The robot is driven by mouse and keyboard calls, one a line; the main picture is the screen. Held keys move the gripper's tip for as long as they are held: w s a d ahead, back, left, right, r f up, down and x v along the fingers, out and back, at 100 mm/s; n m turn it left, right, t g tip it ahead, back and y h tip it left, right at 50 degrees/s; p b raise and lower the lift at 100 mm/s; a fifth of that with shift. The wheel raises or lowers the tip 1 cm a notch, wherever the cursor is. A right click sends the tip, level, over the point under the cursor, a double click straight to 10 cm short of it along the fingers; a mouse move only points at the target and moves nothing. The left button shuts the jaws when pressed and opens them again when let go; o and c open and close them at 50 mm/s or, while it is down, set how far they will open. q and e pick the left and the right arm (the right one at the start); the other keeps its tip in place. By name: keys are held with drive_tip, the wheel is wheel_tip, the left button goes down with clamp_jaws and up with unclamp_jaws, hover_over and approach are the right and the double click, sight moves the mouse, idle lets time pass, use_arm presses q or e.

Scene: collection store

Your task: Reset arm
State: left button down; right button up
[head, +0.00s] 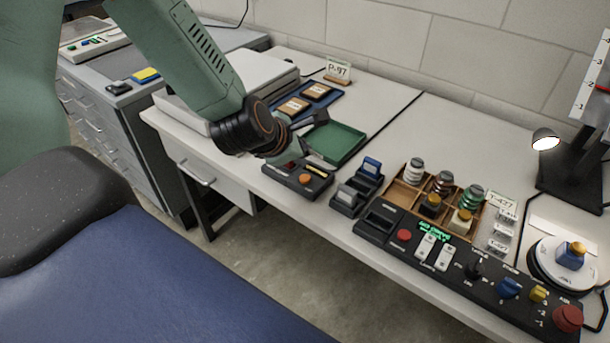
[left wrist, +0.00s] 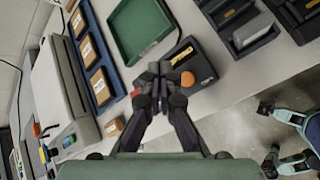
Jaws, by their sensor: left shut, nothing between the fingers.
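My left arm reaches in from the upper left of the head view, over the long white bench. My left gripper (head: 308,124) is partly hidden behind its own wrist there. In the left wrist view the left gripper (left wrist: 154,72) shows its dark fingers brought together, with nothing between them. The fingertips appear over the bench beside a small black box with an orange button (left wrist: 187,80), close to the green tray (left wrist: 122,44). I cannot tell the height of the fingertips above the bench. My right gripper is not in view.
The black box (head: 285,178) and green tray (head: 350,150) lie near the gripper. A wooden rack of spools (head: 404,197), a control panel (head: 452,262) and a lamp (head: 545,140) stand right.

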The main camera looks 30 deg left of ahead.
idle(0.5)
use_arm(q)
drive_tip(key=m, duration=0.2)
drive_tip(key=shift+m, duration=0.3)
drive_tip(key=s+d+f+m, duration=0.1)
drive_tip(key=m, duration=0.3)
drive_tip(key=s+d+f+m+g, duration=0.1)
drive_tip(key=s+f+m, duration=0.1)
drive_tip(key=m, duration=0.2)
drive_tip(key=s+d+f+m, duration=0.1)
drive_tip(key=s+f+m, duration=0.1)
drive_tip(key=m, duration=0.2)
drive_tip(key=shift+g, duration=0.3)
drive_tip(key=s+d+f+m+g, duration=0.2)
drive_tip(key=s+f+m, duration=0.4)
drive_tip(key=s, duration=0.7)
drive_tip(key=s+d+f+m+g, duration=0.3)
drive_tip(key=s+f+m+g, duration=0.2)
drive_tip(key=s+f, duration=0.5)
drive_tip(key=s+m, duration=0.1)
drive_tip(key=s, duration=0.2)
drive_tip(key=shift+g, duration=0.3)
